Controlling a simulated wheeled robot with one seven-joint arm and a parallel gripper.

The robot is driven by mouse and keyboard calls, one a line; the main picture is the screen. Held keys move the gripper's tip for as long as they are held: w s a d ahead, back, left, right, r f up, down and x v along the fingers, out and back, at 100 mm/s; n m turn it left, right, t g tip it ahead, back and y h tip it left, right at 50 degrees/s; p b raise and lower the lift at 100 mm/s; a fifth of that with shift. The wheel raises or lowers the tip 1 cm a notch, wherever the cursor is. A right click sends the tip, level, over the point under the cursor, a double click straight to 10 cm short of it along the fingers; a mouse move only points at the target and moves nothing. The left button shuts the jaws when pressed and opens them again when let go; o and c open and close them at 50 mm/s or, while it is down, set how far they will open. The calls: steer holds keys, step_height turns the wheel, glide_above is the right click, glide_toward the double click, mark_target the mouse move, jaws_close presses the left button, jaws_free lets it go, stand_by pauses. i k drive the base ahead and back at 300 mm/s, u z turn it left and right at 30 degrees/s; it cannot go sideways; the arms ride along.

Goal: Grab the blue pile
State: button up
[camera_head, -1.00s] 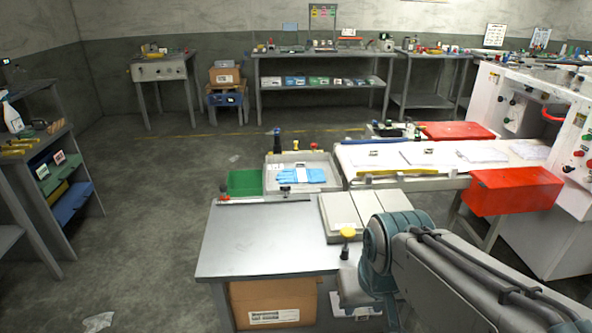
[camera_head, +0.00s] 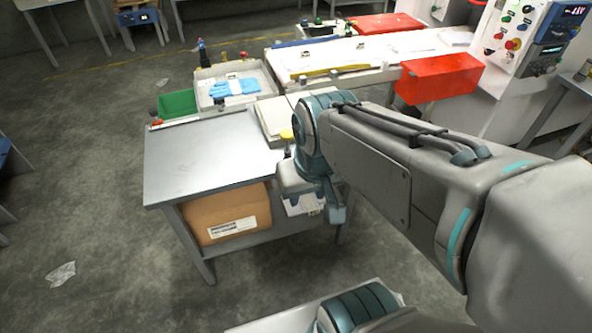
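The blue pile (camera_head: 233,88) looks like folded blue gloves with a white band or label across it. It lies in a shallow grey tray (camera_head: 204,104) beyond the far edge of the grey metal table. My arm reaches in from the right, and its wrist end (camera_head: 308,178) hangs over the table's right side, nearer to me than the pile and apart from it. The fingers of my gripper cannot be made out clearly, so I cannot tell whether it is open or shut.
A green bin (camera_head: 177,104) stands left of the tray. The metal table (camera_head: 205,160) has a clear top, with pale panels (camera_head: 272,118) at its far right and a cardboard box (camera_head: 228,212) below. A white conveyor and red box (camera_head: 440,78) stand to the right.

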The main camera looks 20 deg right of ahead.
mark_target(235, 86)
steer(key=k, duration=0.5)
steer(key=u, duration=1.45)
steer(key=i, duration=5.35)
steer(key=z, duration=2.25)
